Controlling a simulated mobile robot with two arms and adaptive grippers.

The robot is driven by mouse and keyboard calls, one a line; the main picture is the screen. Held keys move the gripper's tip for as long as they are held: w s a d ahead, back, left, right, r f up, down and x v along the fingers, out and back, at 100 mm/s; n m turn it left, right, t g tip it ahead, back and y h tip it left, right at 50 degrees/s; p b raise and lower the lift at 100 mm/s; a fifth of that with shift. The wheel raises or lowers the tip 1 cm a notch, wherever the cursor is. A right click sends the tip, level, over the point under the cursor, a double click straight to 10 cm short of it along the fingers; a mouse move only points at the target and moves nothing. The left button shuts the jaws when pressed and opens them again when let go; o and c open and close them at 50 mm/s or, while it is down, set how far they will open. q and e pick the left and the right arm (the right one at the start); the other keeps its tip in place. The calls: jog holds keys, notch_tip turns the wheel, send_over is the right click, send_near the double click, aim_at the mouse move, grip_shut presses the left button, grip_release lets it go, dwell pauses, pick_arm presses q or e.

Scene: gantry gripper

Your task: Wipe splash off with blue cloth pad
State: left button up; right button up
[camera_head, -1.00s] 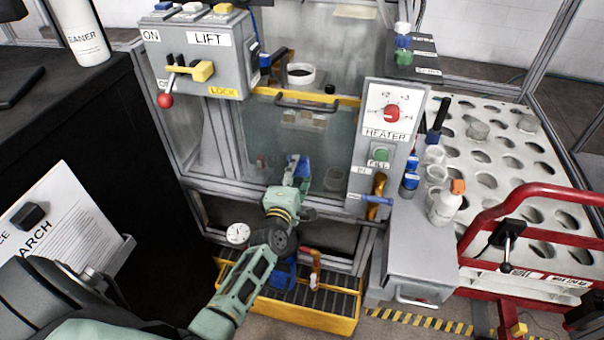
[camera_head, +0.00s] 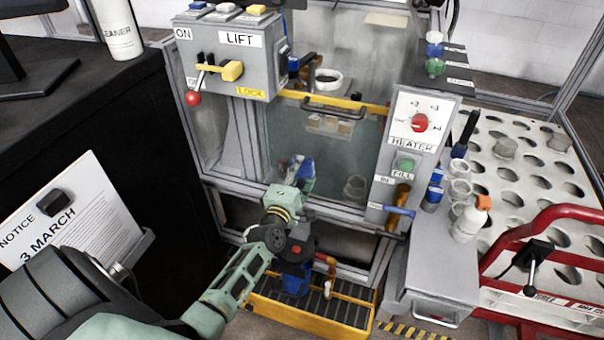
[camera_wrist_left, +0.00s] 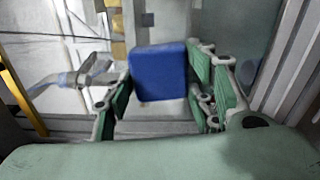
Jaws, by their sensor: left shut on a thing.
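My left gripper (camera_wrist_left: 167,88) is shut on the blue cloth pad (camera_wrist_left: 159,72), which sits between its green fingers in the left wrist view. In the head view the left arm reaches from the lower left to the clear front panel (camera_head: 338,165) of the machine. There the gripper (camera_head: 300,172) is small, and the blue pad shows only partly at its tip. I cannot tell whether the pad touches the panel. No splash can be made out clearly on the panel. My right gripper is not in view.
The LIFT box (camera_head: 232,50) with a red-knobbed lever is above left. The HEATER panel (camera_head: 417,122) is just right of the clear panel. A yellow-edged grated tray (camera_head: 310,317) lies below.

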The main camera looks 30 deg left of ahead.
pick_arm(q)
jog(key=shift+s, duration=0.1)
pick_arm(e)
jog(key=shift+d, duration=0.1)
pick_arm(q)
jog(key=shift+s, duration=0.3)
jog(key=p+v, duration=0.1)
jog(key=v, duration=0.2)
jog(key=shift+s+d+p, duration=0.2)
jog(key=shift+s+p, duration=0.05)
jog(key=shift+p, duration=0.1)
jog(key=shift+v, duration=0.8)
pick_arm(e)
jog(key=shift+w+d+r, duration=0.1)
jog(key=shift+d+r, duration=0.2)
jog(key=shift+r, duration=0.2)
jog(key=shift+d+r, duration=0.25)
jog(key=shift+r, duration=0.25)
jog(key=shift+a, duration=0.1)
pick_arm(q)
jog(key=p+v, duration=0.1)
jog(key=v, duration=0.2)
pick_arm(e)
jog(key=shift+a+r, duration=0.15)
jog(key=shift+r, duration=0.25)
